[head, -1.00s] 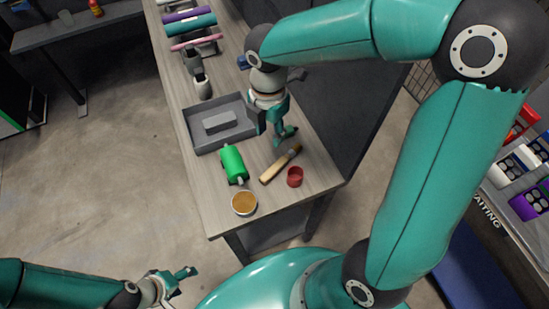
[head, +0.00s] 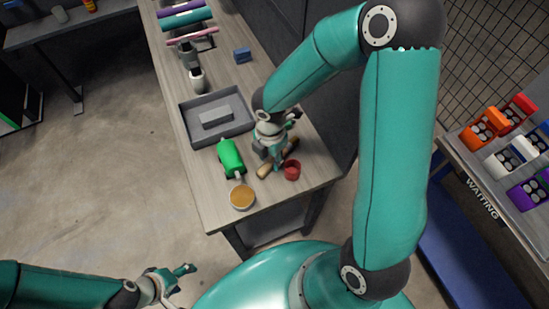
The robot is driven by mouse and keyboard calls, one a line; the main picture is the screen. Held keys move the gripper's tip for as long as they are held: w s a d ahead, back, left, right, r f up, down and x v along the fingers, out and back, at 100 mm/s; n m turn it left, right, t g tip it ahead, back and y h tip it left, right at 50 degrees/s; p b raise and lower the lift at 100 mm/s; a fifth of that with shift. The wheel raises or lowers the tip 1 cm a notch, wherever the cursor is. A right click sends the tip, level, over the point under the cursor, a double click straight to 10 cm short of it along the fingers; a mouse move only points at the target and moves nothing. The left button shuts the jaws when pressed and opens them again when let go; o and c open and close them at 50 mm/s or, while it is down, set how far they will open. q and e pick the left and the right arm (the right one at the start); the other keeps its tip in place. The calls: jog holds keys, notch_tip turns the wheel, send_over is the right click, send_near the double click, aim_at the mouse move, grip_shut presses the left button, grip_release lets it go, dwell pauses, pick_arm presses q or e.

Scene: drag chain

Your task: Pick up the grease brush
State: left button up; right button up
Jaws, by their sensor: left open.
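The grease brush (head: 264,171) lies on the wooden workbench (head: 217,215), its light handle slanting from lower left to upper right. My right gripper (head: 271,161) is right over the middle of the brush and hides much of it. I cannot tell whether its fingers touch the handle, or how far apart they are. My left gripper (head: 178,281) is open and empty, low in the picture, away from the bench and over the floor.
A red cup (head: 292,170) stands close to the right of the brush. A green cylindrical part (head: 230,158) and a tin of amber grease (head: 242,197) are to its left. A grey tray (head: 190,132) with a grey block lies beyond.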

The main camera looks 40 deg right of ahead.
jog(key=shift+f, duration=0.7)
grip_shut()
jog(key=shift+r, duration=0.1)
